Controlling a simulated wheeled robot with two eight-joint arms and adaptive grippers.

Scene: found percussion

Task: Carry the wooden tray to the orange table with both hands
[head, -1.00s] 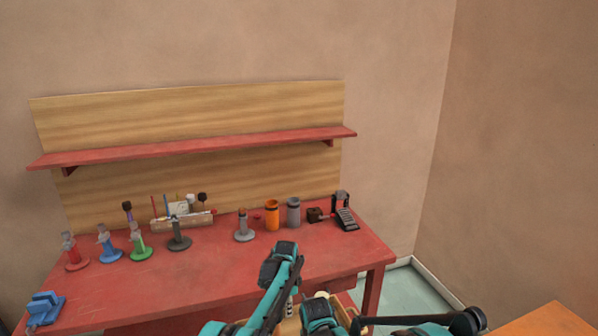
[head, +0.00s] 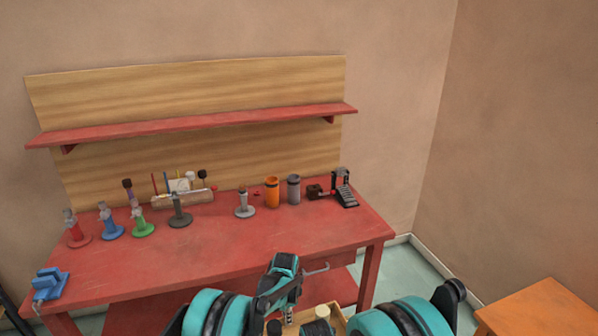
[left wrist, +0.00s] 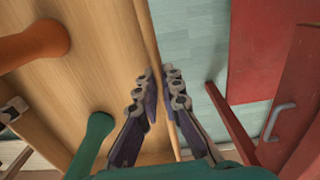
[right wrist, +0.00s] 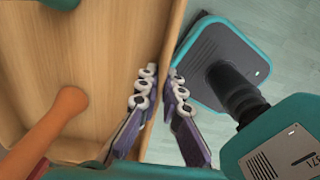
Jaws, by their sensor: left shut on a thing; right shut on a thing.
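The wooden tray (head: 337,309) shows only in part at the bottom of the head view, mostly hidden by my arms. My left gripper (left wrist: 160,92) is shut on a wall of the tray (left wrist: 120,45). My right gripper (right wrist: 158,92) is shut on another part of the tray wall (right wrist: 100,45). An orange thing (left wrist: 35,45) and a green thing (left wrist: 92,145) are in the tray. My left gripper (head: 287,316) also shows in the head view; the right one's fingers are hidden there. The orange table (head: 545,312) is at lower right, apart from the tray.
A red workbench (head: 215,245) stands ahead, bearing several stands, an orange cup (head: 272,191), a grey cup (head: 293,190) and a blue vise-like thing (head: 50,284). A red shelf (head: 200,122) is above it. Bare floor (head: 400,275) shows between bench and right wall.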

